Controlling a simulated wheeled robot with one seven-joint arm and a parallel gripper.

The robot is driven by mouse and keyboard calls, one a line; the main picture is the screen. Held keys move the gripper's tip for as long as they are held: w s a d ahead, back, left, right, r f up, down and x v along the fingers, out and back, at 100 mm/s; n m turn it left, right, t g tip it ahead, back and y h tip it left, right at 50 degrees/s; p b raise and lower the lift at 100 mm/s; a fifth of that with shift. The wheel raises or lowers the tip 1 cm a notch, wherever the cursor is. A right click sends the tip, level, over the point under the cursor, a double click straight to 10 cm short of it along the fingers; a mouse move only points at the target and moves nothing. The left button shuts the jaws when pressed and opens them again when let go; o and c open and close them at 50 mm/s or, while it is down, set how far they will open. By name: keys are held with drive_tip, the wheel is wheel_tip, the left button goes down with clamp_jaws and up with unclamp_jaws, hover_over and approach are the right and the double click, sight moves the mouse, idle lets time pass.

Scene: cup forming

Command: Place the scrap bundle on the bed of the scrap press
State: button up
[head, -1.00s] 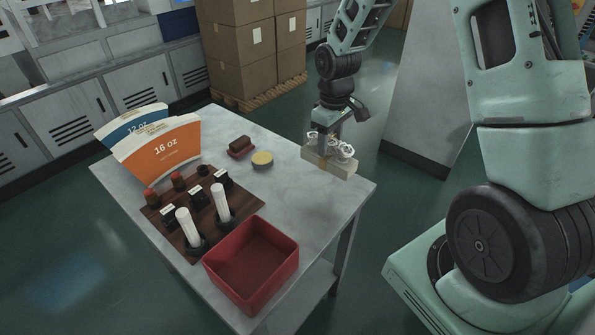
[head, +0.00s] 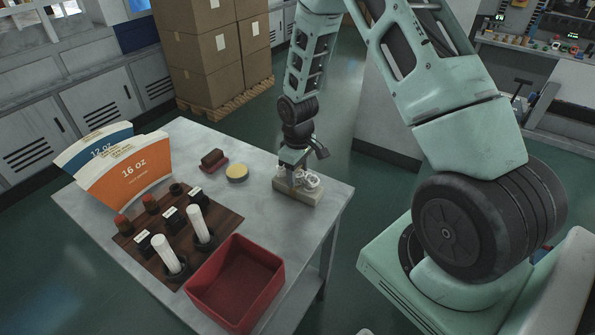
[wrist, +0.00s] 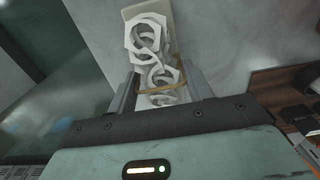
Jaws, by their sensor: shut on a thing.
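The scrap bundle (head: 312,181) is a cluster of white ring-shaped pieces on a low beige block (head: 298,196) at the table's right corner. In the wrist view the bundle (wrist: 147,43) has a tan band across it and sits between my fingers. My gripper (head: 292,176) points down and is shut on the bundle; its fingers also show in the wrist view (wrist: 158,92). The bundle is at the block, but I cannot tell whether it still rests on it. I cannot make out the scrap press for certain.
The grey table (head: 250,205) also holds a red bin (head: 238,285), a dark wooden rack (head: 218,221) with white cylinders, a yellow disc (head: 237,172) and orange and blue cup sheets (head: 125,178). A bench with a lever (head: 517,95) stands at the upper right.

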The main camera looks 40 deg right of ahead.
drive_tip(key=shift+f, duration=0.2)
drive_tip(key=o, duration=1.1)
drive_tip(key=shift+o, duration=0.2)
drive_tip(key=shift+r, duration=0.2)
